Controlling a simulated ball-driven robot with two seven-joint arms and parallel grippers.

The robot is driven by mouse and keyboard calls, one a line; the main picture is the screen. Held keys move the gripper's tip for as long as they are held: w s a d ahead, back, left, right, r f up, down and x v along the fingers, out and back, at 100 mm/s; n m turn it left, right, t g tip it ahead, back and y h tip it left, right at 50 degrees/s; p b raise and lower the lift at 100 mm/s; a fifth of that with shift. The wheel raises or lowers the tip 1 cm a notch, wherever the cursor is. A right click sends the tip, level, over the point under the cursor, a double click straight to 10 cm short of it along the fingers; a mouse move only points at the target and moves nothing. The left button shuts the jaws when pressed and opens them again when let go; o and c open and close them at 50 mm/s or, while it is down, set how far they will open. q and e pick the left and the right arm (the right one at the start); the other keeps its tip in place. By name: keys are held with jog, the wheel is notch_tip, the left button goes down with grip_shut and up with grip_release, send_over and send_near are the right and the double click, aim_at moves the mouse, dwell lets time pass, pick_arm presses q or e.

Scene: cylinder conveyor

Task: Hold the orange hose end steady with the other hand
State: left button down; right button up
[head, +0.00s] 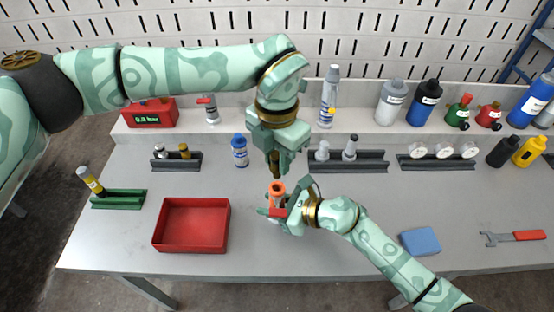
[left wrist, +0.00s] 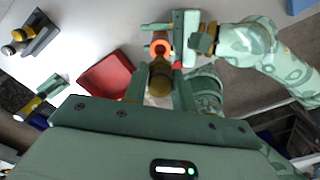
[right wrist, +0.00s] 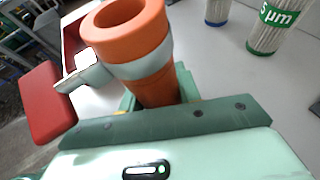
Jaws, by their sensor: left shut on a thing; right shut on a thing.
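The orange hose end (head: 277,188) stands with its open mouth up at the middle of the bench front. In the right wrist view it is an orange ring-mouthed tube (right wrist: 128,38) with a grey band and a red tab (right wrist: 45,103) at its side. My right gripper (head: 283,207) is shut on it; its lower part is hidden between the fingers. My left gripper (head: 276,158) is above, pointing down, shut on a brass-brown fitting (left wrist: 160,79). The fitting's lower end is just above the orange mouth (left wrist: 160,46); I cannot tell whether they touch.
A red tray (head: 191,225) lies to the left, with a green rack (head: 118,199) beyond it. Dark racks (head: 348,166) and bottles line the back. A blue sponge (head: 420,241) and a wrench (head: 513,238) lie at the right. The bench between them is mostly clear.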

aim_at(277, 154)
pick_arm(q)
jog(key=shift+r, duration=2.45)
pick_arm(e)
jog(key=o, duration=1.1)
jog(key=shift+o, duration=0.2)
jog(key=v, duration=1.1)
jog(key=shift+d+r, duration=0.1)
jog(key=shift+s+d+r, duration=0.15)
jog(key=shift+d+r, duration=0.05)
pick_arm(q)
jog(key=shift+r+p, duration=1.75)
jog(key=shift+r, duration=0.8)
pick_arm(e)
notch_tip(277, 154, up, 4)
jog(key=shift+r, duration=0.2)
pick_arm(q)
jog(key=shift+f, duration=0.1)
